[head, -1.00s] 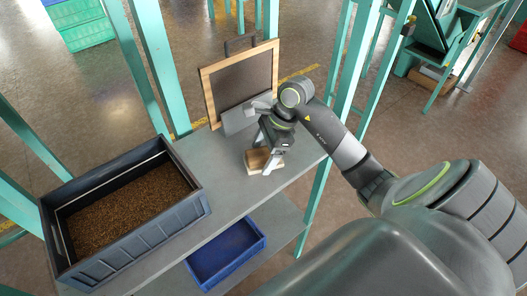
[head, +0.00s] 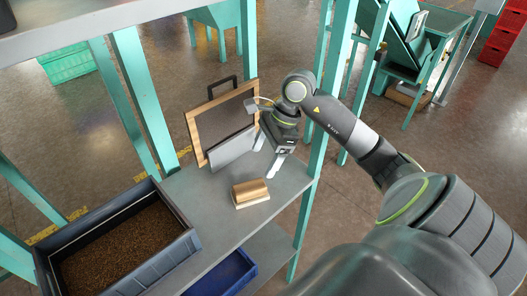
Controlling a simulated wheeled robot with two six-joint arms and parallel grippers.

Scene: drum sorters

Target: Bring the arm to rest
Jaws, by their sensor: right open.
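My right arm comes in from the right, and its gripper (head: 268,155) hangs open and empty above the grey shelf (head: 225,215). A small block with a rounded brownish top and pale base (head: 250,193) lies on the shelf, below and a little left of the open fingers. The gripper appears apart from it. A wood-framed dark screen with a black handle (head: 193,127) stands upright behind the gripper. A grey plate (head: 230,150) leans in front of the screen, partly close to the fingers. My left gripper is not in view.
A dark grey crate of brown granules (head: 190,247) stands on the shelf's left. A blue bin (head: 225,275) sits on the lower level. Teal posts (head: 325,110) rise beside the arm. Bare shelf surrounds the block.

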